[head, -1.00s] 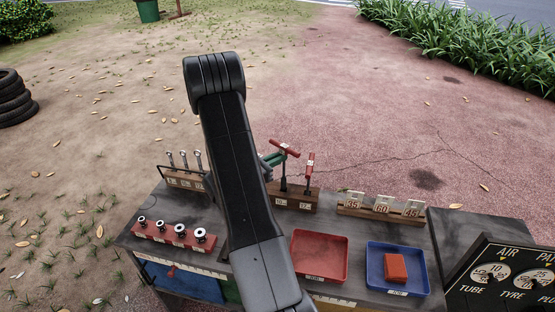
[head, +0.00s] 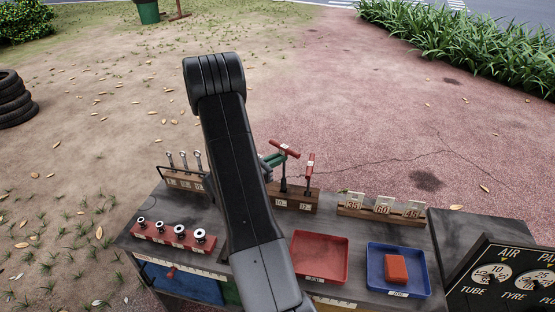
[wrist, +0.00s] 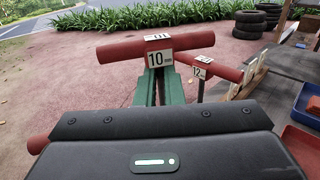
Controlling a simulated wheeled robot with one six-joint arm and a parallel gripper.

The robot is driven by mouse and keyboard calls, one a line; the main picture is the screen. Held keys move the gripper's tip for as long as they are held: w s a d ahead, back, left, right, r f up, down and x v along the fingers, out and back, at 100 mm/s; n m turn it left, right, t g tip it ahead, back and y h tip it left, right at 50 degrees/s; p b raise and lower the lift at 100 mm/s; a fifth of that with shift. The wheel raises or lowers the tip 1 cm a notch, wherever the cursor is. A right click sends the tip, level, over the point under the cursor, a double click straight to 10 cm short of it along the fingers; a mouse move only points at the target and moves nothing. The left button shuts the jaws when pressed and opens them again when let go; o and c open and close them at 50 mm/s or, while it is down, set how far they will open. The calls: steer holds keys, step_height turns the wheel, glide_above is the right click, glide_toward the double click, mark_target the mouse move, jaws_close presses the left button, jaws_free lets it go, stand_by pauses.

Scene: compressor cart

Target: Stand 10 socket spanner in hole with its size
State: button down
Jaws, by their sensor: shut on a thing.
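The 10 socket spanner has a red T-handle (head: 285,148) with a white tag; the tag reads 10 mm in the wrist view (wrist: 158,58). My gripper (head: 273,159) has green fingers, shut on this spanner just below its crossbar. The spanner is upright, and its dark shaft reaches down to the left part of the wooden block (head: 297,205). I cannot tell how deep its lower end sits. The 12 spanner (head: 310,165) stands in the block just right of it; its tag also shows in the wrist view (wrist: 201,68). My arm hides the block's left end.
A number rack (head: 382,213) stands right of the block. A red tray (head: 320,279) and a blue tray (head: 428,277) holding a red piece lie in front. A red socket rail (head: 172,236) and a rack of spanners (head: 183,178) are at left.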

steer(key=shift+f+b, duration=0.35)
steer(key=shift+f, duration=0.05)
steer(key=shift+r, duration=0.4)
steer(key=shift+b, duration=0.5)
stand_by(1.7)
steer(key=shift+f+b, duration=0.35)
steer(key=shift+f, duration=0.05)
steer(key=shift+r, duration=0.25)
steer(key=shift+r, duration=0.2)
steer(key=shift+b, duration=0.45)
stand_by(1.8)
